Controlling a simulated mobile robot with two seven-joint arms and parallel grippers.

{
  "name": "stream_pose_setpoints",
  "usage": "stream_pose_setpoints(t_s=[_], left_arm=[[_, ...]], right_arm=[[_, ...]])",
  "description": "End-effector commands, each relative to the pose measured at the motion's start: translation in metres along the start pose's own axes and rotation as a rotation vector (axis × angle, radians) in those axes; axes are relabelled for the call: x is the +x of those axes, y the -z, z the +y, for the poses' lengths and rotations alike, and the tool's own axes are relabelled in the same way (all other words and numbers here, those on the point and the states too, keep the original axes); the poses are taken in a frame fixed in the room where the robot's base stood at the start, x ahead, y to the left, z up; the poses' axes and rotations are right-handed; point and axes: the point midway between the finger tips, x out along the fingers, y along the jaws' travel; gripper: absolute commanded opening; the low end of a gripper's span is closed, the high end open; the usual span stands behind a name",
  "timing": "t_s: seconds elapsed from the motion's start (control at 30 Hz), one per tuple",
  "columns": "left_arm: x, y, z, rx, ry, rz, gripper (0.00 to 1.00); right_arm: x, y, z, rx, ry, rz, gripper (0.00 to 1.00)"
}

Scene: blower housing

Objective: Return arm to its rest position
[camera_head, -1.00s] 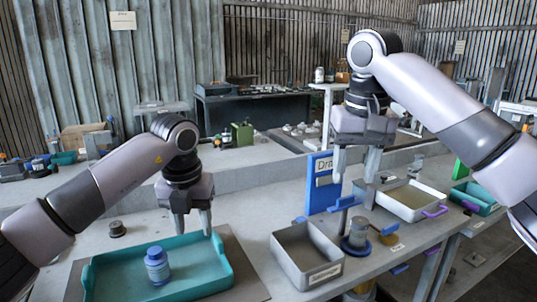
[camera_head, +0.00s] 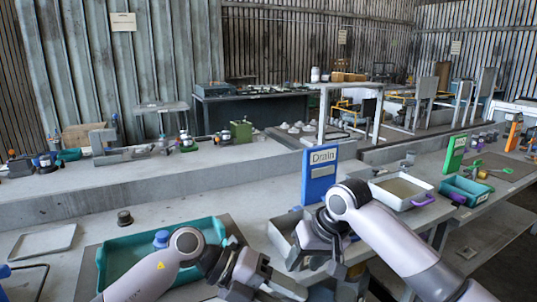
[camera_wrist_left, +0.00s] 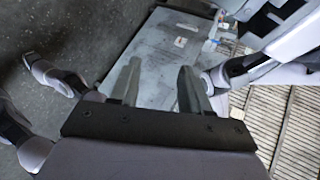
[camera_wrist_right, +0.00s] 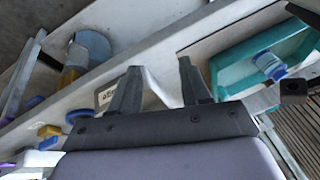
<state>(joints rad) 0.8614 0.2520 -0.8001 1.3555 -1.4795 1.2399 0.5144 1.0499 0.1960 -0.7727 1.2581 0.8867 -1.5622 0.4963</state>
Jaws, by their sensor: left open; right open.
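My right arm is folded low at the front of the bench in the head view. Its gripper (camera_head: 303,256) is open; in the right wrist view its two fingers (camera_wrist_right: 158,82) stand apart with nothing between them. My left arm is folded low beside it. In the head view the left gripper (camera_head: 268,282) is near the bottom edge, its fingertips hard to make out. In the left wrist view its fingers (camera_wrist_left: 157,82) are apart and empty.
A teal tray (camera_head: 112,262) holds a blue-capped bottle (camera_head: 161,238), partly hidden behind my left arm. A grey bin (camera_head: 282,232) is partly covered by my right arm. A blue Drain sign (camera_head: 320,178) stands behind it. A cream tray (camera_head: 402,203) and a teal bin (camera_head: 466,201) stand to the right.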

Motion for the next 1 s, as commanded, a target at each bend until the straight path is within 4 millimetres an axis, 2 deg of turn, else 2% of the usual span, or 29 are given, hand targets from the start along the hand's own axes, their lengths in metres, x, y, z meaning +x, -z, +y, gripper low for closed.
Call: stream_pose_setpoints(t_s=[0.03, 0.2, 0.33, 0.47, 0.57, 0.67, 0.87, 1.0], left_arm=[[0.009, 0.008, -0.004, -0.032, 0.102, -0.006, 0.47], [0.015, 0.019, -0.021, -0.162, 0.431, -0.083, 0.47], [0.006, 0.020, -0.022, -0.297, 0.652, -0.177, 0.47], [-0.010, 0.018, -0.010, -0.463, 0.842, -0.295, 0.47], [-0.024, 0.016, 0.010, -0.606, 0.963, -0.400, 0.47], [-0.038, 0.018, 0.039, -0.764, 1.059, -0.510, 0.47], [-0.060, 0.036, 0.116, -1.112, 1.177, -0.744, 0.47], [-0.067, 0.065, 0.178, -1.375, 1.196, -0.904, 0.47]], right_arm=[[0.020, -0.011, -0.001, -0.003, 0.029, 0.012, 0.47], [0.069, -0.042, -0.001, -0.011, 0.100, 0.091, 0.47], [0.100, -0.068, 0.001, -0.006, 0.138, 0.160, 0.47], [0.124, -0.097, 0.007, 0.004, 0.156, 0.231, 0.47], [0.138, -0.121, 0.014, 0.013, 0.157, 0.287, 0.47], [0.149, -0.146, 0.024, 0.023, 0.145, 0.343, 0.47], [0.160, -0.201, 0.047, 0.029, 0.084, 0.445, 0.47], [0.159, -0.244, 0.066, 0.019, 0.017, 0.505, 0.47]])
